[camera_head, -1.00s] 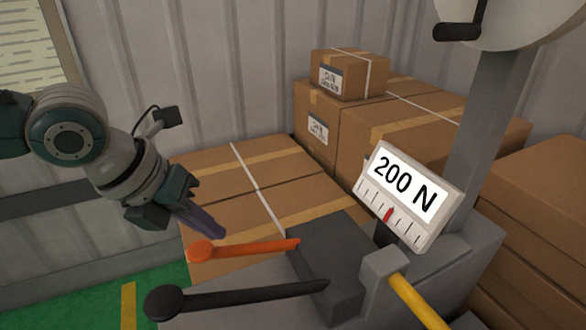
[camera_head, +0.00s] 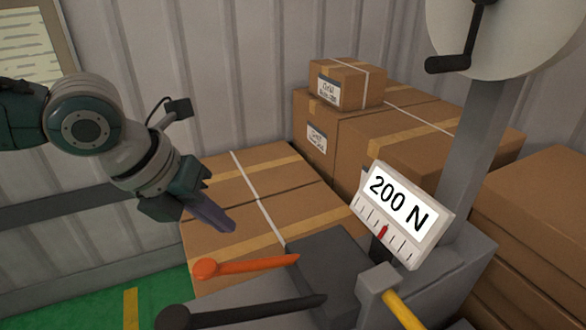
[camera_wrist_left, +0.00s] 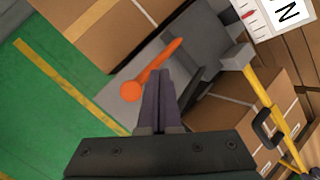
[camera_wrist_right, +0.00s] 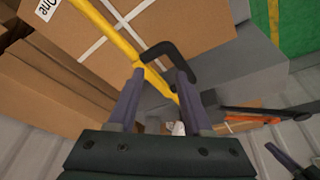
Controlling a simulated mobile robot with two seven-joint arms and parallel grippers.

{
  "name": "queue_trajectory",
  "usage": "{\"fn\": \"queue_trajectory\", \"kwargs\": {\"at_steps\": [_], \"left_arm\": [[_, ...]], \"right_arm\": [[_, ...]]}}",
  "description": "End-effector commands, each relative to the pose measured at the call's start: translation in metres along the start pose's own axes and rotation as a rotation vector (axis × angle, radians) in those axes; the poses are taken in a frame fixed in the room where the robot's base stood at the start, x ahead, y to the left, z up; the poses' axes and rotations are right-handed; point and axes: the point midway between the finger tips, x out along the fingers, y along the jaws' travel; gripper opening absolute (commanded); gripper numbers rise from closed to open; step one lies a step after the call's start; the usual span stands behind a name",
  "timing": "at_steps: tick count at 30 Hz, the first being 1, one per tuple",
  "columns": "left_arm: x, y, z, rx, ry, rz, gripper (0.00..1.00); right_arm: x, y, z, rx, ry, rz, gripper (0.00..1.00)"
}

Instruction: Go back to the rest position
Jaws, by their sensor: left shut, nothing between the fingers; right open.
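My left gripper (camera_head: 228,226) is shut and empty. In the head view it is in the air in front of the boxes, above and apart from the orange lever (camera_head: 245,266). In the left wrist view its closed fingers (camera_wrist_left: 160,74) point toward the machine, with the orange lever (camera_wrist_left: 152,72) close beside the tips in the picture.
The grey machine has a "200 N" dial (camera_head: 400,215), a black lever (camera_head: 250,311), a yellow bar (camera_head: 402,312) and a black crank (camera_head: 447,63). Cardboard boxes (camera_head: 255,200) are stacked behind it and to the right (camera_head: 540,200). Green floor (camera_head: 165,305) is open at the left.

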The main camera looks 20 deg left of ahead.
Motion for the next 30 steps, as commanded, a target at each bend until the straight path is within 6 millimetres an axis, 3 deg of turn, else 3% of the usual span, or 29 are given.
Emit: {"fn": "queue_trajectory", "kwargs": {"at_steps": [20,23,26,30], "left_arm": [[0.001,-0.002,-0.003,-0.011,0.004,-0.004,0.0],[0.005,-0.019,-0.021,-0.089,0.031,-0.024,0.0],[0.007,-0.051,-0.056,-0.282,0.079,-0.056,0.0],[-0.004,-0.094,-0.106,-0.744,0.136,-0.073,0.0]], "right_arm": [[0.001,0.0,0.0,-0.001,0.0,0.001,0.5],[0.0,0.0,0.0,-0.002,0.0,0.001,0.5],[0.0,0.001,0.0,-0.003,0.0,0.002,0.5],[-0.002,0.001,0.0,-0.005,-0.001,0.004,0.5]]}}
